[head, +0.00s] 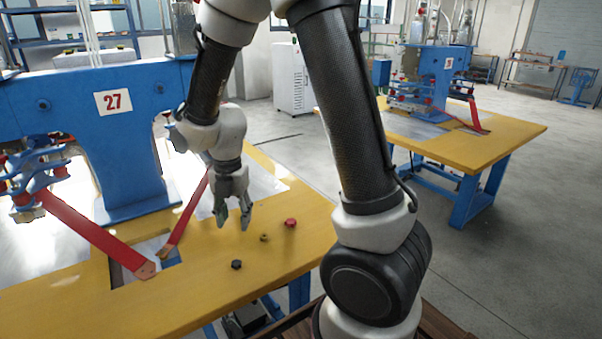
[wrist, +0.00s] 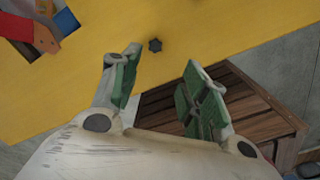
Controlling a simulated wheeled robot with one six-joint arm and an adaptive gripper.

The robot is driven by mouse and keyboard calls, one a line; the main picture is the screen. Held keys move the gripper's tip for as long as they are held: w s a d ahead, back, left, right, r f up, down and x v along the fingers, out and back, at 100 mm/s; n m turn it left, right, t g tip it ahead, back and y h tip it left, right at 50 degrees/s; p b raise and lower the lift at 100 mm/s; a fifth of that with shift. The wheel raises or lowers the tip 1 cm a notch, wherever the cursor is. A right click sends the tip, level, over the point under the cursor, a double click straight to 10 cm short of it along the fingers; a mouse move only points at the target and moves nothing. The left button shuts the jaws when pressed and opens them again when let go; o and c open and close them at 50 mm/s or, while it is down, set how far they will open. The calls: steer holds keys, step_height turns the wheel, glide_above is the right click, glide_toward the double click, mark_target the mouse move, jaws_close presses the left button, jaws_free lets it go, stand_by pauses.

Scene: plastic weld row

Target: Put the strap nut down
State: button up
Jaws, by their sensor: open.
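My gripper (head: 233,222) is open and empty above the yellow table, fingers pointing down. It also shows in the wrist view (wrist: 163,58), with nothing between its green pads. A small brass-coloured piece, which looks like the strap nut (head: 264,238), lies on the table just right of my gripper, apart from it. A black lobed knob (head: 236,264) lies nearer the front edge; a dark star-shaped knob (wrist: 155,45) shows beyond the fingertips in the wrist view. A red knob (head: 290,223) lies right of the brass piece. The brass piece cannot be made out in the wrist view.
The yellow table (head: 207,274) carries a blue welding machine (head: 122,148) marked 27. Red straps (head: 95,238) slope to a cut-out at left. A wooden slatted crate (wrist: 215,110) stands below the table edge. A second machine table (head: 470,150) stands at right across open floor.

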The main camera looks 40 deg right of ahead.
steer(key=s+d+r+m+t, duration=0.1)
steer(key=s+d+r+m, duration=0.35)
steer(key=r+m, duration=0.25)
steer(key=s+d+r+m+t, duration=0.1)
steer(key=s+d+r+m, duration=0.2)
steer(key=d+r+m, duration=0.35)
steer(key=s+d+r+m+t, duration=0.2)
steer(key=s+r+m, duration=0.4)
steer(key=s+m, duration=0.5)
steer(key=m, duration=0.3)
steer(key=shift+d+r, duration=0.3)
steer(key=shift+d, duration=0.05)
